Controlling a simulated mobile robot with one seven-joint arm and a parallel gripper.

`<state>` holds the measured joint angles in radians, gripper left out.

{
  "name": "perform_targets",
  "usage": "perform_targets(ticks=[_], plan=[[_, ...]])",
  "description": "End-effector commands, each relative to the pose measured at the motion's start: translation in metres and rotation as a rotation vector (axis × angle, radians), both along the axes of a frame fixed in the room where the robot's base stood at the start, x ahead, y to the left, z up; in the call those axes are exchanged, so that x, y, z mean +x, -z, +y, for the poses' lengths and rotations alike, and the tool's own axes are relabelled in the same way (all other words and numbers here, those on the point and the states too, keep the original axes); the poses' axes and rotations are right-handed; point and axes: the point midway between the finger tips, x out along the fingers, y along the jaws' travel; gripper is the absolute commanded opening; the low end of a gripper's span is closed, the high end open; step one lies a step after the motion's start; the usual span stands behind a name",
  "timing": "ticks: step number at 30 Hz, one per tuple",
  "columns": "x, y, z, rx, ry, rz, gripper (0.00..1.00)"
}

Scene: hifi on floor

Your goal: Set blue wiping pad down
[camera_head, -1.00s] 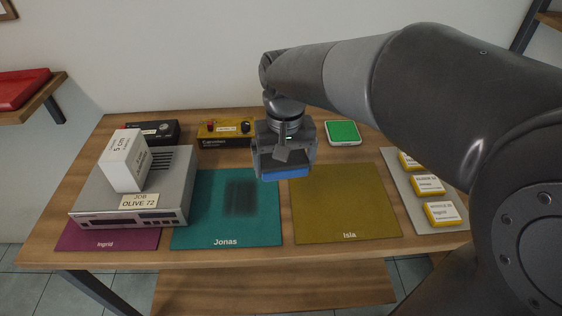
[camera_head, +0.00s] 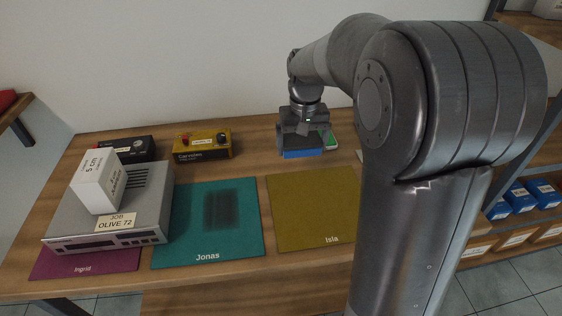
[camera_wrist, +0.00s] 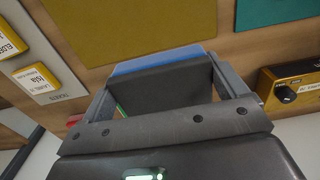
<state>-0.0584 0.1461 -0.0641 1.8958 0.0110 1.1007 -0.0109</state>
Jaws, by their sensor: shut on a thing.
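The blue wiping pad (camera_head: 303,154) is a dark block with a blue underside. My gripper (camera_head: 302,138) is shut on it and holds it near the back of the workbench, beyond the yellow Isla mat (camera_head: 310,215). In the wrist view my gripper (camera_wrist: 165,88) has one finger on each side of the pad, whose blue edge (camera_wrist: 160,60) shows. I cannot tell whether the pad touches the wood. The teal Jonas mat (camera_head: 175,235) bears a dark smudge (camera_head: 221,208).
A grey device (camera_head: 85,225) with a white box (camera_head: 97,181) on top stands on the purple Ingrid mat (camera_head: 90,263). A yellow device (camera_head: 202,145) and a black one (camera_head: 127,149) stand at the back. Bare wood lies between the yellow device and my gripper.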

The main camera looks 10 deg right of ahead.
Motion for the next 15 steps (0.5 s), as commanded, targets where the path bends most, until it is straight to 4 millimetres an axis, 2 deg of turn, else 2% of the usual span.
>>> perform_targets(ticks=[1,6,10,15], plan=[[0.005,0.008,0.011,0.0,-0.004,0.002,0.68],[0.018,0.026,0.039,0.0,-0.002,0.001,0.68],[0.023,0.032,0.049,0.0,-0.001,0.0,0.68],[0.024,0.044,0.05,-0.001,0.001,0.002,0.68]])
